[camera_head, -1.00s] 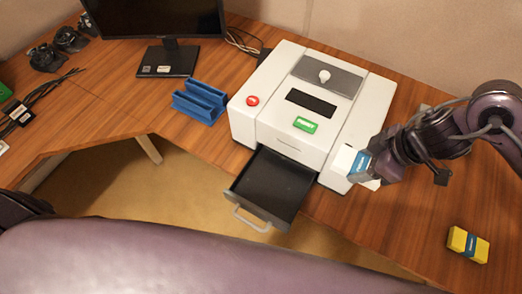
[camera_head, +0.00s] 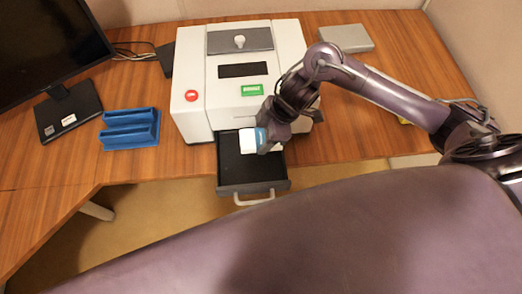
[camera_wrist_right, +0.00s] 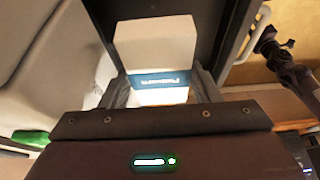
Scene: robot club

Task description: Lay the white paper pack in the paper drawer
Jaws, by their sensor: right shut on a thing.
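The white paper pack (camera_head: 248,143), with a blue band, is held over the open paper drawer (camera_head: 229,175). My right gripper (camera_head: 264,141) is shut on the pack. In the right wrist view the pack (camera_wrist_right: 157,45) sits between the two fingers (camera_wrist_right: 160,92), with the dark drawer floor (camera_wrist_right: 208,35) beside and beyond it. The drawer is pulled out from the white machine (camera_head: 190,122), and no other thing shows in it. I cannot tell how high the pack is above its floor. A dark jointed part, probably my left gripper (camera_wrist_right: 272,42), shows in the right wrist view; its jaws are unclear.
The machine carries a red button (camera_head: 192,96), a green label (camera_head: 252,90) and a knob (camera_head: 239,41). A blue rack (camera_head: 130,130) and a monitor (camera_head: 45,50) stand to the left. A grey box (camera_head: 345,38) lies behind right. A yellow item (camera_head: 403,121) is mostly hidden by my arm.

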